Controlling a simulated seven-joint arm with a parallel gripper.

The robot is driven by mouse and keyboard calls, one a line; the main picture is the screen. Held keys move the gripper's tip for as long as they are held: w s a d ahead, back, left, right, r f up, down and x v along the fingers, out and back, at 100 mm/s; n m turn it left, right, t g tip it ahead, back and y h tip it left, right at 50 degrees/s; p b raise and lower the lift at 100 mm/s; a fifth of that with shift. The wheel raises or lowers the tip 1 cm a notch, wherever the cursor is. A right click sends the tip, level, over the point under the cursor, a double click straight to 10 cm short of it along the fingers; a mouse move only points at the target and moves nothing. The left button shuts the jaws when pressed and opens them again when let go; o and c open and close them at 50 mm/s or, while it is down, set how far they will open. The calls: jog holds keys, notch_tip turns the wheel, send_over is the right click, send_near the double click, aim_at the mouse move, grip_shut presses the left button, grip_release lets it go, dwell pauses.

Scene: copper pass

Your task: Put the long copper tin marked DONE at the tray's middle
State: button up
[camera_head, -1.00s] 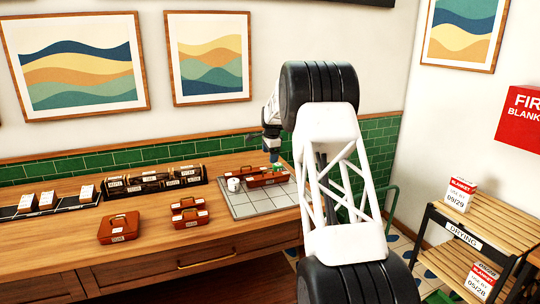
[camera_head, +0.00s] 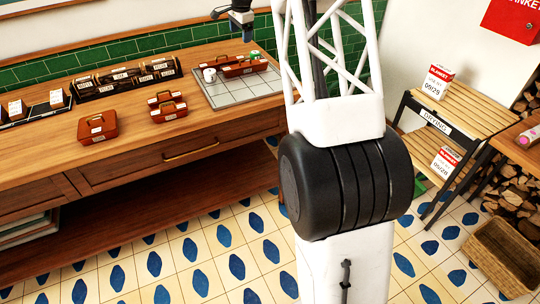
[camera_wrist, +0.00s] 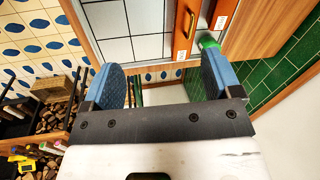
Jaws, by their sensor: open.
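A long copper tin (camera_head: 246,69) with a handle and white labels lies along the back of the tiled tray (camera_head: 240,92). A second copper tin (camera_head: 232,60) sits close behind it. The label words are too small to read, so I cannot tell which is marked DONE. The tray's middle is bare. My gripper (camera_head: 239,20) is above and behind the tins, empty and clear of them. In the wrist view, its blue fingers stand wide apart with nothing between them, and both tins (camera_wrist: 186,32) show beyond the right finger.
A white mug (camera_head: 209,75) stands at the tray's back left and a green object (camera_head: 254,55) near its back right. Other copper tins (camera_head: 97,127) and a rack of labelled dark items (camera_head: 125,76) are left on the counter. A slatted drying stand (camera_head: 470,100) is right.

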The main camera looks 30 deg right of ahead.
jog(key=s+a+r+n, duration=0.3)
jog(key=s+a+r, duration=0.15)
jog(key=s, duration=0.65)
jog(key=s+a+r+n, duration=0.25)
jog(key=s+a, duration=0.25)
jog(key=s, duration=0.6)
jog(key=s+a+r+n, duration=0.2)
jog(key=s+a+r, duration=0.25)
jog(key=s, duration=0.65)
jog(key=s+a+f+n, duration=0.2)
jog(key=s+f, duration=0.1)
jog(key=s, duration=0.8)
jog(key=s+a+f+n, duration=0.2)
jog(key=s+f+n, duration=0.1)
jog(key=s, duration=0.9)
jog(key=s+a+f+n, duration=0.2)
jog(key=s+f+n, duration=0.1)
jog(key=s, duration=0.8)
jog(key=shift+s+a+f, duration=0.25)
jog(key=shift+a, duration=0.05)
jog(key=shift+o, duration=0.5)
